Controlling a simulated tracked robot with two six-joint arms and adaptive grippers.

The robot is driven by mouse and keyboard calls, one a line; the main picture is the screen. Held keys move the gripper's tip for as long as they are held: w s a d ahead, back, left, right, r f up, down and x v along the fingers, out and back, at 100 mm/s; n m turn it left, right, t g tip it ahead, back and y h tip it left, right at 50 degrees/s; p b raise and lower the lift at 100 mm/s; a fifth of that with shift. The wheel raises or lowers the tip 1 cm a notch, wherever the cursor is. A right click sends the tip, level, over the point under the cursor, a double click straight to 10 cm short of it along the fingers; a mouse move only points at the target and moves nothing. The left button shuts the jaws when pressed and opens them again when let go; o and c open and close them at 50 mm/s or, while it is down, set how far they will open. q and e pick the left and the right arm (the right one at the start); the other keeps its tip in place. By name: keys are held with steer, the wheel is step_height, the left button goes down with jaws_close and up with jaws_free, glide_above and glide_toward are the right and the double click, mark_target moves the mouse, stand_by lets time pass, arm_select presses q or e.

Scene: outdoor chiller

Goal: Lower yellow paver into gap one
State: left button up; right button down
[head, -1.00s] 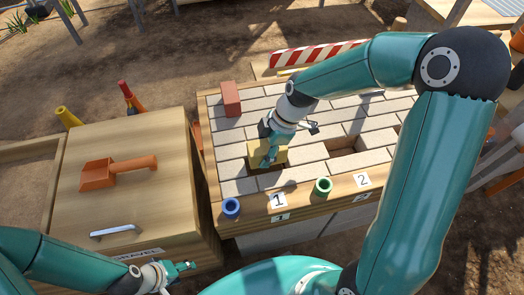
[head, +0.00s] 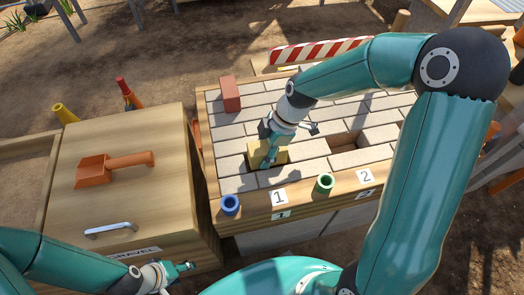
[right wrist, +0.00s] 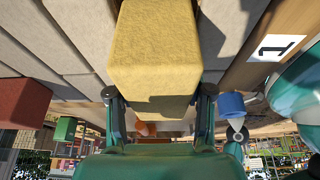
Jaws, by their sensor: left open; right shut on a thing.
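The yellow paver (head: 256,153) is in my right gripper (head: 270,150), held over the near row of grey pavers, by the gap behind the label 1 (head: 279,198). The right wrist view shows the yellow paver (right wrist: 156,45) between the two fingers of the right gripper (right wrist: 160,105). A dark part of gap one (head: 268,167) shows beside the paver; the rest is hidden under it. I cannot tell whether the paver's bottom is inside the gap. My left gripper (head: 178,268) is open and empty at the lower left, near the gravel box.
A red paver (head: 231,96) stands on the bed's far left. Blue (head: 230,204) and green (head: 325,183) cups sit on the front wooden edge. Another gap (head: 343,143) is open behind label 2 (head: 366,178). An orange scoop (head: 113,168) lies on the gravel box (head: 165,205).

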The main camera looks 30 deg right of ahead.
steer(key=shift+f, duration=0.25)
steer(key=shift+r, duration=0.1)
steer(key=shift+r, duration=0.15)
steer(key=shift+c, duration=1.8)
jaws_free()
steer(key=shift+c, duration=0.4)
step_height(320, 180, up, 8)
steer(key=p, duration=0.5)
steer(key=shift+s, duration=0.1)
